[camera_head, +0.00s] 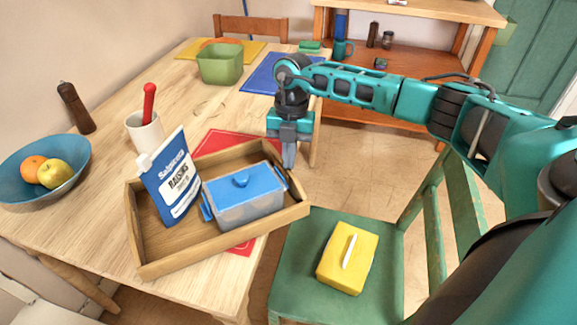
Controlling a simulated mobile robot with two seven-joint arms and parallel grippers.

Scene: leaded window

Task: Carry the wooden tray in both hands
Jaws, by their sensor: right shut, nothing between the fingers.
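The wooden tray (180,256) lies on the near part of the table, partly over a red placemat. It holds a blue and white raisins packet (170,178), standing tilted, and a clear container with a blue lid (245,195). My right gripper (289,163) points down near the tray's far right corner, its fingers shut and empty. In this view its fingertips overlap the area just beyond the rim; I cannot tell whether they touch it. My left gripper is out of view.
The wooden table (95,200) carries a blue bowl (20,178) with fruit, a pepper mill (76,108), a white mug (146,132) and a green bin (220,64). A green chair (295,265) with a yellow box (340,270) stands close at the right.

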